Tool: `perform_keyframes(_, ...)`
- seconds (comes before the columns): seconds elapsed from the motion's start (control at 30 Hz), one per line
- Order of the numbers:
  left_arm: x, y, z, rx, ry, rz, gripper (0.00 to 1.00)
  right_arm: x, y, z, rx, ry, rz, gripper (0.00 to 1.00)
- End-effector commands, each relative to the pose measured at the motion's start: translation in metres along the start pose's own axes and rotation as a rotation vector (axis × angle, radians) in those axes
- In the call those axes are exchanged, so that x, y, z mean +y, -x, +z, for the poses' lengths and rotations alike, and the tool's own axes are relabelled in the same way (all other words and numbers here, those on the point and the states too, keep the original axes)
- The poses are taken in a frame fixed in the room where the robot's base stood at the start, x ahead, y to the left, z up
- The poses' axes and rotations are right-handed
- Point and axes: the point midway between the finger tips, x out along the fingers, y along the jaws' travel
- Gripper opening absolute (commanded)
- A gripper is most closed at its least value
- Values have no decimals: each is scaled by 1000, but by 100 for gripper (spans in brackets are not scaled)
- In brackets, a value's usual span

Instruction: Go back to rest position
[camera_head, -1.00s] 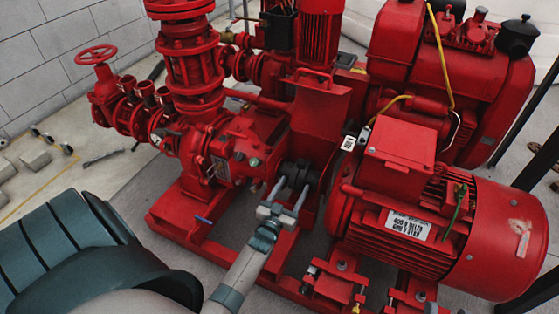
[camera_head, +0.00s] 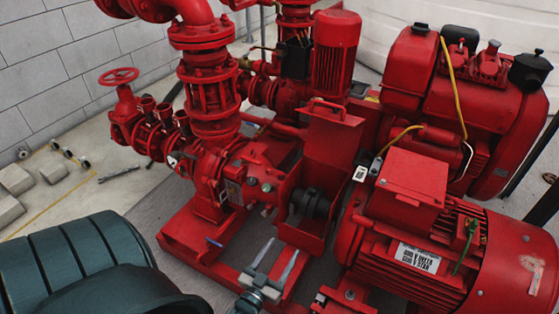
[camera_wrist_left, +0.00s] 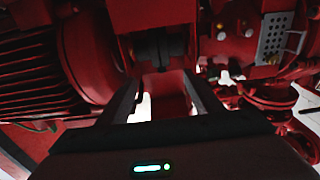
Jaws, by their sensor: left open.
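My left gripper (camera_head: 274,262) is at the bottom middle of the head view, in front of the red pumpset base. Its two fingers are apart with nothing between them. Past the fingertips is the black shaft coupling (camera_head: 311,203) under a raised red guard (camera_head: 329,142); the fingers are apart from it. In the left wrist view the open fingers (camera_wrist_left: 165,85) point toward the dark coupling (camera_wrist_left: 153,48). My right gripper is not in view.
The red electric motor (camera_head: 430,240) stands at right, the red pump (camera_head: 225,175) at left. A diesel engine (camera_head: 465,105) is behind. Grey blocks (camera_head: 15,180) and small parts lie on the floor at left, beside a block wall (camera_head: 70,65).

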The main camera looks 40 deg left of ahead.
Motion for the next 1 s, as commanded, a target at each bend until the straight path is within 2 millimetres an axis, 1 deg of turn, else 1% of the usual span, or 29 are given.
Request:
perform_keyframes(0.1, 0, 8, 0, 0, 1, 0, 59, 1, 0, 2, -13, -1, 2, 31)
perform_keyframes(0.2, 0, 9, 0, 1, 1, 0, 59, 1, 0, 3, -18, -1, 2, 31)
perform_keyframes(0.77, 0, 9, -1, 1, 1, 1, 59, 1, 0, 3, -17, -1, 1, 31)
perform_keyframes(0.87, 4, 8, -5, 2, -1, 10, 59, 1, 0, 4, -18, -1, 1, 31)
perform_keyframes(0.97, 15, 7, -15, 3, -3, 35, 59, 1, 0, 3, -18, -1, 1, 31)
perform_keyframes(1.0, 22, 7, -21, 2, -5, 51, 59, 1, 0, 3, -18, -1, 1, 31)
